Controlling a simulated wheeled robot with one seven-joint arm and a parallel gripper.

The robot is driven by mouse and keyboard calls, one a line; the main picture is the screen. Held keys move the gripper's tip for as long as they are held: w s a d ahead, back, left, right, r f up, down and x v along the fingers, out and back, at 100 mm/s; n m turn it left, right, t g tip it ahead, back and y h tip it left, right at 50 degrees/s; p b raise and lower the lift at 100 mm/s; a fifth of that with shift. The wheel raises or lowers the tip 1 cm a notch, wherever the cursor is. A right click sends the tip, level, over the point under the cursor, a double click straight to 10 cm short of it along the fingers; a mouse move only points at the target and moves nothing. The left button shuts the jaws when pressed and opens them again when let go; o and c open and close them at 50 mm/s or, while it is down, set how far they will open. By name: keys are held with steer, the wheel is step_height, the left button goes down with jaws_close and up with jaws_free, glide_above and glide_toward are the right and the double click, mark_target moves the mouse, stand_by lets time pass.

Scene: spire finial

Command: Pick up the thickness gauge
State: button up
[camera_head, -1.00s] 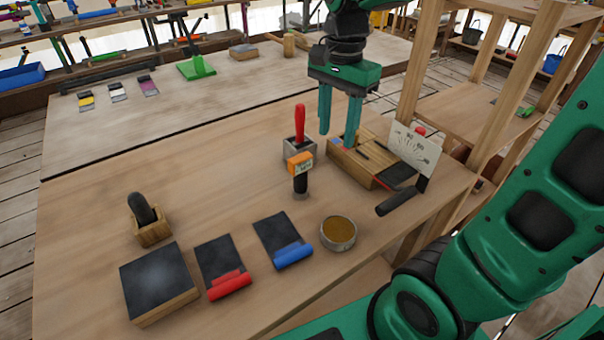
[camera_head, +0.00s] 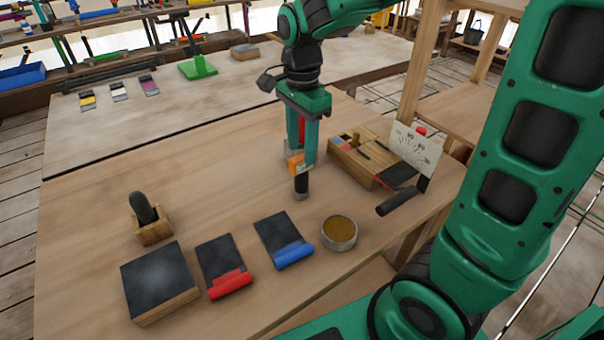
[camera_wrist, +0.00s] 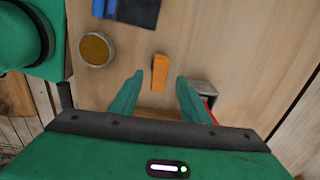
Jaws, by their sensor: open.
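The likely thickness gauge (camera_head: 296,167), an orange body on a black upright stem, stands on the wooden bench. In the wrist view its orange top (camera_wrist: 160,72) shows between and just beyond the fingertips. My gripper (camera_head: 302,158) is open and pointing down, with its fingers around or just behind the orange body; whether they touch it is unclear. In the wrist view my gripper (camera_wrist: 160,77) has a finger on each side, with nothing clasped. The fingers partly hide the orange body in the head view.
A grey block (camera_wrist: 204,87) with a red-handled tool stands close by my right-hand finger in the wrist view. A wooden box (camera_head: 350,165) with a white card (camera_head: 415,148) is to the right. A round tin (camera_head: 339,233) and a blue-edged pad (camera_head: 283,240) lie in front.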

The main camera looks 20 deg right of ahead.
mark_target(301, 156)
steer(key=shift+f, duration=2)
steer(key=shift+c, duration=0.7)
jaws_close()
steer(key=shift+r, duration=0.15)
